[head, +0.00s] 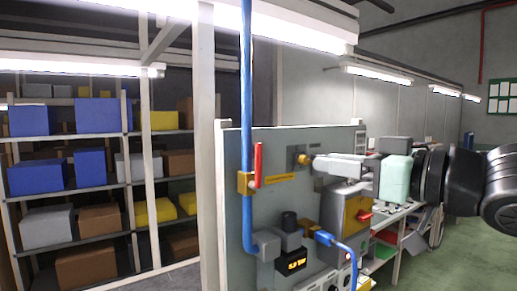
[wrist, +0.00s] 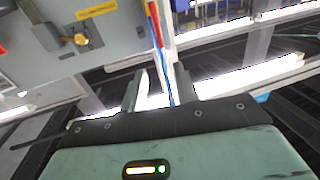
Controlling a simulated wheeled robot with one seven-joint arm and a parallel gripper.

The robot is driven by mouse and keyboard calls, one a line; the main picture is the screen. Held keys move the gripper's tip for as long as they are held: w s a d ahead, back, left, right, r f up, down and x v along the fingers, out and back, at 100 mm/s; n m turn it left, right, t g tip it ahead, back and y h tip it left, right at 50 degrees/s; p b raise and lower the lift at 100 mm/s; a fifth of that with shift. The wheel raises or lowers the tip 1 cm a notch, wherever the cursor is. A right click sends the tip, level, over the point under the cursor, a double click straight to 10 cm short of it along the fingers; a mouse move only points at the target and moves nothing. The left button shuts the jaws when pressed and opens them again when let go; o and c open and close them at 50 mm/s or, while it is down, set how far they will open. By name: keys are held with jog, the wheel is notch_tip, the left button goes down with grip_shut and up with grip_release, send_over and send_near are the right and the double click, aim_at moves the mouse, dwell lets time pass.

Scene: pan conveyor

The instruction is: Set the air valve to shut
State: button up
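The air valve has a red lever (head: 258,165) on a brass body (head: 245,183), set in a vertical blue pipe (head: 247,90) at the left of a grey panel. The lever stands upright, in line with the pipe. My gripper (head: 318,163) is to the right of the lever, apart from it, and points left. In the wrist view, the fingers of my gripper (wrist: 158,82) are apart with nothing between them. The red lever (wrist: 153,10) and blue pipe (wrist: 160,38) show beyond the fingers, near the top.
Shelves with bins (head: 75,135) stand at the left.

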aim_at(261, 153)
jog(key=b+x, duration=0.5)
jog(key=x, duration=1)
jog(key=shift+b, duration=0.35)
jog(key=shift+p+x, duration=0.35)
jog(key=shift+x, duration=0.6)
jog(key=shift+f, duration=0.15)
grip_shut()
